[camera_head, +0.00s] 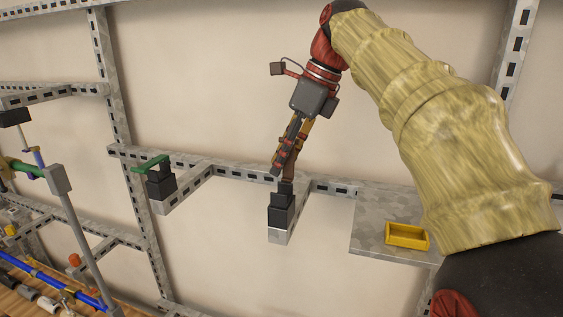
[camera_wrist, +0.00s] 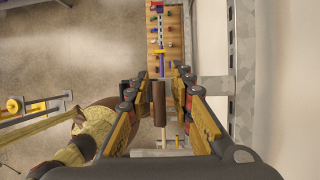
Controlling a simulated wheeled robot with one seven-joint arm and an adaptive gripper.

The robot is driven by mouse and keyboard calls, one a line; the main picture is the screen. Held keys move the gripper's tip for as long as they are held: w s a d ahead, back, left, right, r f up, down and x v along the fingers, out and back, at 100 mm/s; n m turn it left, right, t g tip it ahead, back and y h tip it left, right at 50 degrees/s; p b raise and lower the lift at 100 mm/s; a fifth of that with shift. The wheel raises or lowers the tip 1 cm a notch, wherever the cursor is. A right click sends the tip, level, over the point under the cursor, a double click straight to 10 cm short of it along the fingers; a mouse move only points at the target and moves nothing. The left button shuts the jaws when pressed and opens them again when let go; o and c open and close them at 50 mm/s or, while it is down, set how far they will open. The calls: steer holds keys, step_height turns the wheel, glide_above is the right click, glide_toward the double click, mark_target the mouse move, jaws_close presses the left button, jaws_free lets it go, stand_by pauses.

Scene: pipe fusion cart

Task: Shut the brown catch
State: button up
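The brown catch (camera_head: 290,168) stands up, roughly upright, from a black block (camera_head: 282,208) at the end of a short grey bracket. My gripper (camera_head: 280,162) reaches down over it and partly hides it in the head view. In the wrist view, the brown catch (camera_wrist: 158,103) shows as a brown bar between the two fingers of my gripper (camera_wrist: 165,78). The fingers are apart, with a gap visible on each side of the bar, so my gripper looks open around it. Whether a finger touches it lower down cannot be told.
A green catch (camera_head: 150,164) lies flat on another black block to the left. A yellow tray (camera_head: 407,235) sits on a grey shelf (camera_head: 372,222) at the right. Slotted metal rails (camera_head: 330,187) run along the wall. A pipe cart with blue pipe (camera_head: 50,279) stands at lower left.

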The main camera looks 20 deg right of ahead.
steer(key=shift+a+f, duration=0.1)
steer(key=shift+f, duration=0.3)
jaws_close()
stand_by(0.8)
